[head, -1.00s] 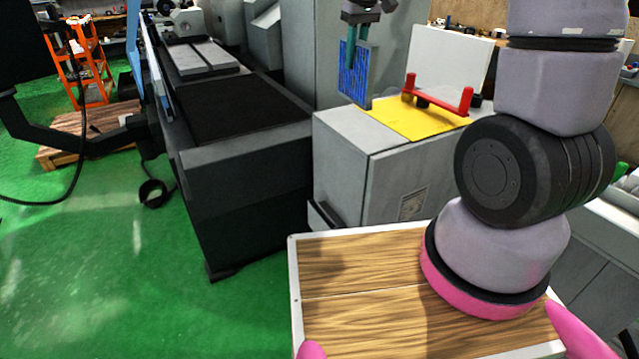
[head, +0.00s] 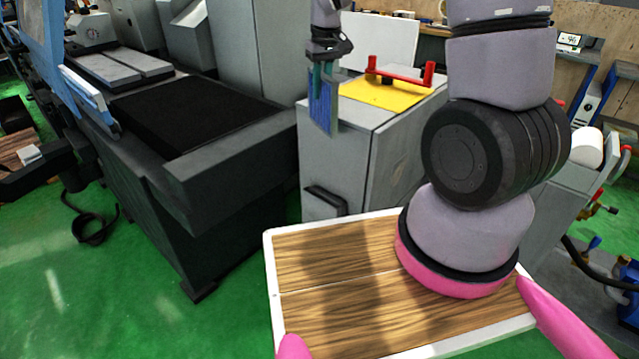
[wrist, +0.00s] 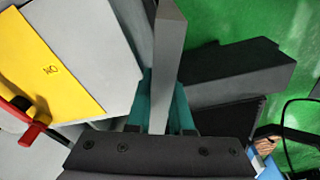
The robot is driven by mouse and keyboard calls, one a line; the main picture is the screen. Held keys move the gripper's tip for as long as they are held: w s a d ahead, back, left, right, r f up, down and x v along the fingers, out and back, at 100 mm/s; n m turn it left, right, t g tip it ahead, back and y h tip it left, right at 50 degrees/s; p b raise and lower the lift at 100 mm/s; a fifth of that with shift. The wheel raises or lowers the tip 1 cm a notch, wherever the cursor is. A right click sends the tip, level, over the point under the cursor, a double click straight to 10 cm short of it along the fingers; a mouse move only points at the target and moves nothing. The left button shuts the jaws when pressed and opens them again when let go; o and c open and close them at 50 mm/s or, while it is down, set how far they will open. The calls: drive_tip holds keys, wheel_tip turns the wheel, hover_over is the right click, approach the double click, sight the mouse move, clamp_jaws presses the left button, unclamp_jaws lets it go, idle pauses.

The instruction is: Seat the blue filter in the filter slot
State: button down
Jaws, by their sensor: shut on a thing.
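My gripper (head: 323,72) is shut on the blue filter (head: 322,108), a thin upright panel with a blue ribbed face and a grey edge. It hangs below the fingers, by the upper left part of the grey cabinet (head: 338,165). I cannot tell whether it touches the cabinet. In the wrist view the teal fingers of my gripper (wrist: 161,105) grip the filter, seen edge-on as a grey bar (wrist: 169,45). A dark bracket-like part (head: 326,200) sits low on the cabinet's front. I cannot tell whether it is the filter slot.
The yellow plate (head: 375,93) and red handle (head: 402,72) lie on the cabinet top, before a white panel (head: 380,42). A dark machine bed (head: 200,165) stands left. My wooden deck is in front. Green floor (head: 150,300) is open at lower left.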

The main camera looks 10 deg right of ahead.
wheel_tip(320, 180, down, 24)
drive_tip(key=shift+f, duration=0.2)
drive_tip(key=shift+f, duration=0.4)
drive_tip(key=c, duration=0.8)
unclamp_jaws()
